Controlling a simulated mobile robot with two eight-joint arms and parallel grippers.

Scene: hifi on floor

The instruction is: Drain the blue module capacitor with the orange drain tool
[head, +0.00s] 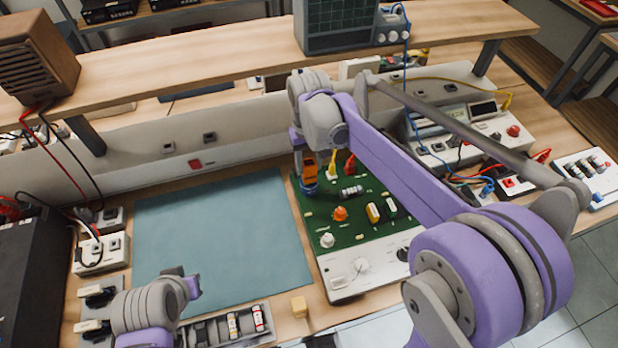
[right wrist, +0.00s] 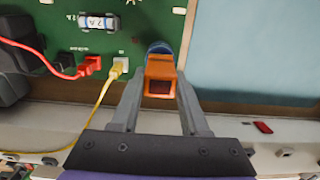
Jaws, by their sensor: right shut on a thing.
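My right gripper (head: 308,163) is shut on the orange drain tool (head: 310,178), which also shows between the fingers in the right wrist view (right wrist: 161,72). The tool is over the blue module capacitor (head: 308,188) at the upper left corner of the green board (head: 330,219). In the right wrist view the blue capacitor (right wrist: 158,47) shows just past the tool's end, mostly hidden by it. I cannot tell whether they touch. My left gripper (head: 178,272) is low at the left, near the mat's front edge; its fingers are not clear.
The board carries yellow and red plugs, knobs and a striped part (head: 350,192). A bare blue mat (head: 220,235) lies to its left. A shelf (head: 200,75) spans the back.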

